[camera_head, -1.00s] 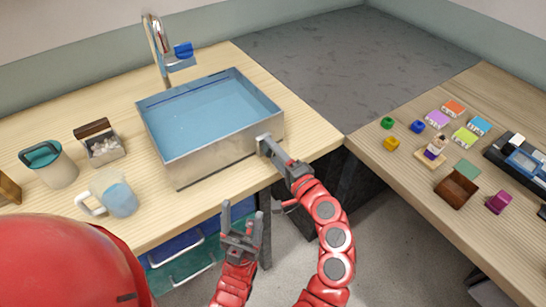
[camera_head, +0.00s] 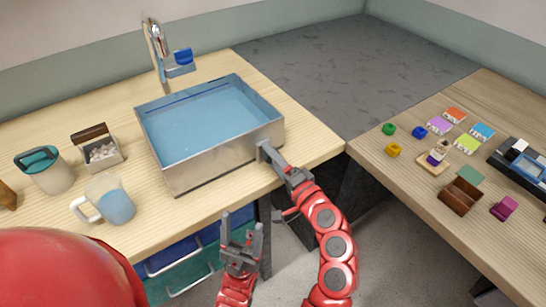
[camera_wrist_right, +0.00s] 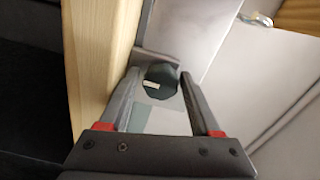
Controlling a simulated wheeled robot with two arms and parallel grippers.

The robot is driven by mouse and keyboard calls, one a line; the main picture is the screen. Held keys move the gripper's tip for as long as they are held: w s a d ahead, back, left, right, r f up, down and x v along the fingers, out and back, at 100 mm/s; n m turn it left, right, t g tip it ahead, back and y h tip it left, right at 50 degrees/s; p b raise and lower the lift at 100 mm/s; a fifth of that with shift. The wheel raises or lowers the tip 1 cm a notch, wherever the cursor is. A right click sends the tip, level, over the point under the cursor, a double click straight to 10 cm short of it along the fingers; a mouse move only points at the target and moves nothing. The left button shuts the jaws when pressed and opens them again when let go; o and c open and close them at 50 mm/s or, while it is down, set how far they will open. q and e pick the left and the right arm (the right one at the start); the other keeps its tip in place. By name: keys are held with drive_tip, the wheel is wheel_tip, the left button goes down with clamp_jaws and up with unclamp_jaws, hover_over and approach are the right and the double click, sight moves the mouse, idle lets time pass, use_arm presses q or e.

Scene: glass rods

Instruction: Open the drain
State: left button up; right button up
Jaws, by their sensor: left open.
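A metal sink (camera_head: 215,162) filled with blue water stands on the wooden counter. The drain itself cannot be made out under the water. My right gripper (camera_head: 264,151) is at the sink's right front wall, near the counter edge. In the right wrist view, a dark rounded knob (camera_wrist_right: 160,80) on the metal wall shows between my right gripper's fingertips (camera_wrist_right: 160,76). The fingers stand apart on either side of it; firm contact cannot be seen. My left gripper (camera_head: 241,228) is open and empty, in front of the counter and below its edge.
A faucet (camera_head: 157,50) with a blue part rises behind the sink. A mug of blue liquid (camera_head: 116,205), a box of white pieces (camera_head: 97,150) and a teal-lidded cup (camera_head: 48,172) stand left. A second table (camera_head: 400,190) on the right holds several small coloured items.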

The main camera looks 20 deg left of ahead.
drive_tip(key=shift+o, duration=0.8)
